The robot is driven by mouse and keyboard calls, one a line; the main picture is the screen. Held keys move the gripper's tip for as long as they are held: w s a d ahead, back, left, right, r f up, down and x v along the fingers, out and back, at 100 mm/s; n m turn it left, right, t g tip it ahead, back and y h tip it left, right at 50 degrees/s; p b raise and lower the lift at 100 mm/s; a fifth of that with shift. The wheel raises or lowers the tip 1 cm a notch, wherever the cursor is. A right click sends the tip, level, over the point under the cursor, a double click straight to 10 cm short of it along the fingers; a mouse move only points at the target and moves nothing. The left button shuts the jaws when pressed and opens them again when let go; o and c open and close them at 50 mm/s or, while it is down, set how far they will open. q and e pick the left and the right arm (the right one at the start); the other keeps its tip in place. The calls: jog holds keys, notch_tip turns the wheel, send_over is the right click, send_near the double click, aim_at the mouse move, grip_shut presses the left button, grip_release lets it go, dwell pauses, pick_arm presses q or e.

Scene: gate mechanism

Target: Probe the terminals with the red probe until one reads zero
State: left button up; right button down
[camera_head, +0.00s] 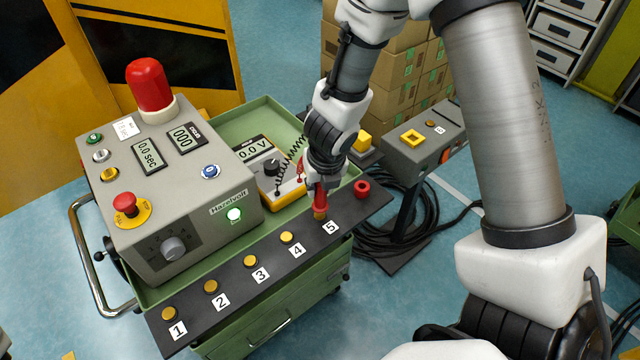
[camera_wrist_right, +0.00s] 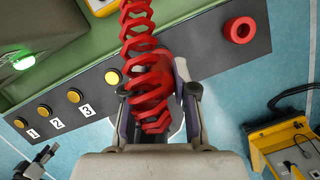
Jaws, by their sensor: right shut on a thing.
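The red probe (camera_head: 319,199) is upright in my right gripper (camera_head: 325,180), which is shut on it. Its tip is at terminal 5 (camera_head: 319,214); I cannot tell whether it presses on it. Terminals 1 (camera_head: 168,313), 2 (camera_head: 210,286), 3 (camera_head: 250,261) and 4 (camera_head: 287,237) are brass buttons on a dark strip (camera_head: 228,315). The yellow meter (camera_head: 287,192) appears to read 0.0 V. In the right wrist view a red coil (camera_wrist_right: 148,85) hides the probe tip and terminal 5. A small dark shape, apparently my left gripper (camera_wrist_right: 36,163), shows at lower left.
A grey Hazelvolt box (camera_head: 170,180) with a lit green lamp stands left of the meter on the green cart. A red ring (camera_head: 362,188) sits at the strip's right end. A grey pedestal box (camera_head: 425,140), black cables (camera_head: 385,215) and cartons (camera_head: 400,80) stand behind.

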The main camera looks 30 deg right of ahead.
jog(key=shift+w+a, duration=0.1)
dwell(0.3)
jog(key=shift+f+b, duration=0.4)
jog(key=shift+b, duration=0.05)
dwell(0.3)
jog(key=shift+r, duration=0.1)
dwell(0.5)
notch_tip(320, 180, up, 5)
jog(key=p, duration=0.5)
dwell(0.4)
